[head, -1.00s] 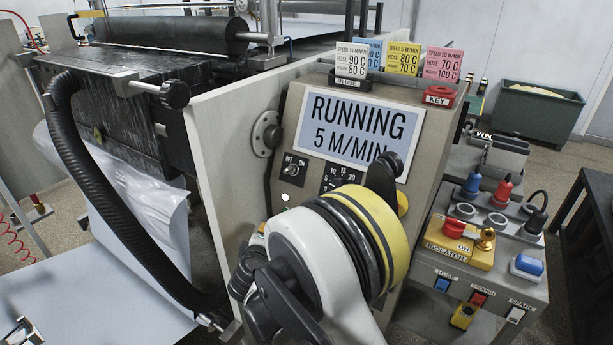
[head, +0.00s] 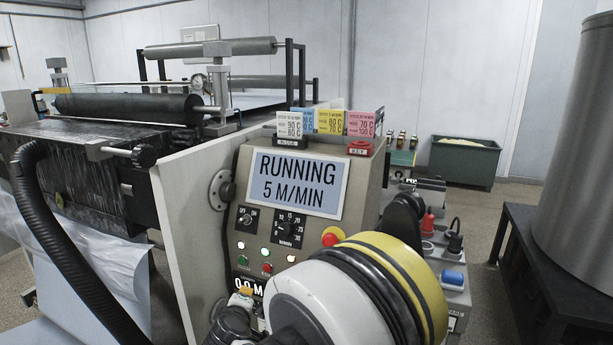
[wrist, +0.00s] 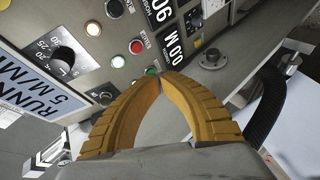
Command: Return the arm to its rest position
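My arm (head: 330,295), white with a yellow band and black rings, fills the lower middle of the head view, in front of the control panel (head: 225,255). My gripper (wrist: 160,76) shows in the wrist view with its two ribbed orange-yellow fingers meeting at the tips. Nothing shows held between them. The panel's buttons, dial and counters lie beyond the fingertips in the wrist view, and the gap to them is hard to judge. In the head view my arm largely hides the gripper. The panel's display (head: 297,184) reads RUNNING 5 M/MIN.
The coating machine's roller (head: 128,108) and black hose (head: 50,240) are at the left. Coloured cards (head: 330,121) stand on the panel. A green bin (head: 464,163) is behind. A dark table (head: 530,260) bearing a large grey cylinder (head: 580,150) is at the right.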

